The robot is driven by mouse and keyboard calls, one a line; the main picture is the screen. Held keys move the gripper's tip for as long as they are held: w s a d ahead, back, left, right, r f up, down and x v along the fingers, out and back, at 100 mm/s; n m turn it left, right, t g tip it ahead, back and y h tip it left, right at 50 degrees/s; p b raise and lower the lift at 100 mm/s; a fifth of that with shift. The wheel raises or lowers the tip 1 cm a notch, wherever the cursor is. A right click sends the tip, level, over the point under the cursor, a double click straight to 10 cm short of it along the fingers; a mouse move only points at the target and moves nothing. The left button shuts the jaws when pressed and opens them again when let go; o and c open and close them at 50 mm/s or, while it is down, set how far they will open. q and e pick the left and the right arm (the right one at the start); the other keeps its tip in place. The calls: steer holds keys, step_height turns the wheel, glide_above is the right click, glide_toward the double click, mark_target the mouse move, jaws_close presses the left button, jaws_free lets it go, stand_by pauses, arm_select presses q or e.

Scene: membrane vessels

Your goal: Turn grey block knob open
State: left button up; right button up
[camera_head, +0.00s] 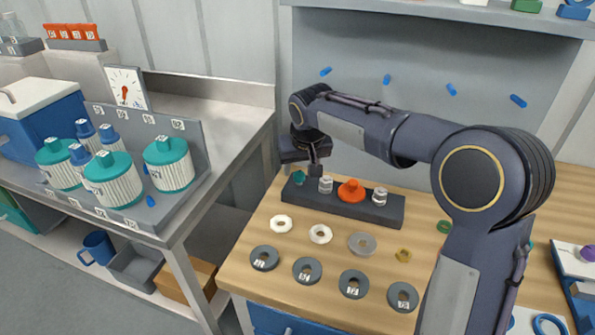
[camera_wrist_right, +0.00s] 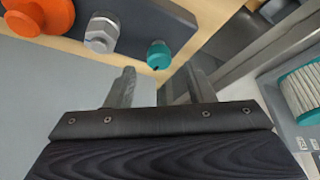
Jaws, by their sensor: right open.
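The dark grey block (camera_head: 340,211) lies on the wooden bench top. An orange knob (camera_head: 351,190) stands on it between two silver hex fittings (camera_head: 326,184) (camera_head: 380,196), and a small teal knob (camera_head: 299,177) is at its left end. My right gripper (camera_head: 315,166) is above the left part of the block, pointing down. In the right wrist view my right gripper (camera_wrist_right: 160,84) is open and empty. The teal knob (camera_wrist_right: 158,55) shows beyond and between its fingertips, apart from them. The orange knob (camera_wrist_right: 38,14) is at the upper left there. My left gripper is not in view.
Several washers and rings, such as a grey one (camera_head: 308,270), lie in front of the block. A metal table (camera_head: 230,110) at left holds a grey rack of white vessels with teal caps (camera_head: 168,165). A shelf (camera_head: 450,14) runs above the back wall.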

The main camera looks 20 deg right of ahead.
mark_target(299, 176)
steer(key=shift+x, duration=1.35)
steer(key=c, duration=1)
